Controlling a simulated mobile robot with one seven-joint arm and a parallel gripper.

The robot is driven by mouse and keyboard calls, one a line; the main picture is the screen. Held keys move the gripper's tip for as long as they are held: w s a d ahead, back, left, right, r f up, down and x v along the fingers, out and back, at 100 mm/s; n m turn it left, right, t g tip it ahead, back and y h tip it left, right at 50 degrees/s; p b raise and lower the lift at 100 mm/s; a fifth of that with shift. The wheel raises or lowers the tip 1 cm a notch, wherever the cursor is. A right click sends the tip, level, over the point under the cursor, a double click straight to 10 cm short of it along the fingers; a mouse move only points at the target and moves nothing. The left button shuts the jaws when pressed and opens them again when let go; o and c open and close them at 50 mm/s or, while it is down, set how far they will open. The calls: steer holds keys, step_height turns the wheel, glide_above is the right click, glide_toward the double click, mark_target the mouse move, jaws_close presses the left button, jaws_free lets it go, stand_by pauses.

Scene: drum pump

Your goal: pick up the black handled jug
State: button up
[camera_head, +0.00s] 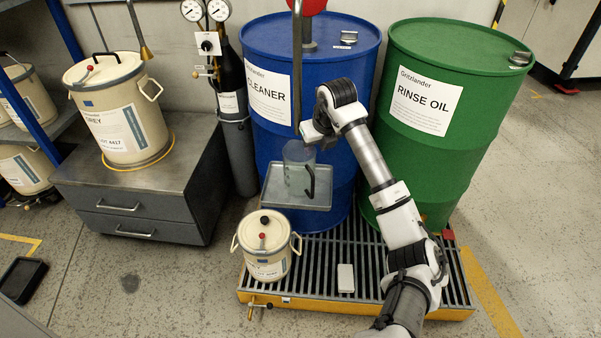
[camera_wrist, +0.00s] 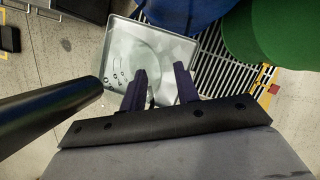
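The clear jug with a black handle (camera_head: 299,170) stands upright on a grey metal tray (camera_head: 290,201) in front of the blue drum. Its handle is on its right side in the head view. In the wrist view the clear jug (camera_wrist: 146,52) shows faintly against the tray (camera_wrist: 115,32), seen from above. My gripper (camera_wrist: 159,69) has its two dark fingers apart, with nothing visibly held. A dark piece, perhaps the handle, shows between the fingers low down. In the head view my gripper (camera_head: 312,137) is just above the jug, and its fingers are hard to make out.
A blue CLEANER drum (camera_head: 262,50) with a vertical pipe (camera_head: 297,65) above the jug stands behind. A green RINSE OIL drum (camera_head: 455,75) is right. A cream pot (camera_head: 262,262) and small white block (camera_head: 345,278) are on the grating (camera_head: 400,298). A dark cylinder (camera_wrist: 40,115) crosses the wrist view.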

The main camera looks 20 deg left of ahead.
steer(key=shift+c, duration=0.2)
jaws_close()
steer(key=shift+r, duration=0.15)
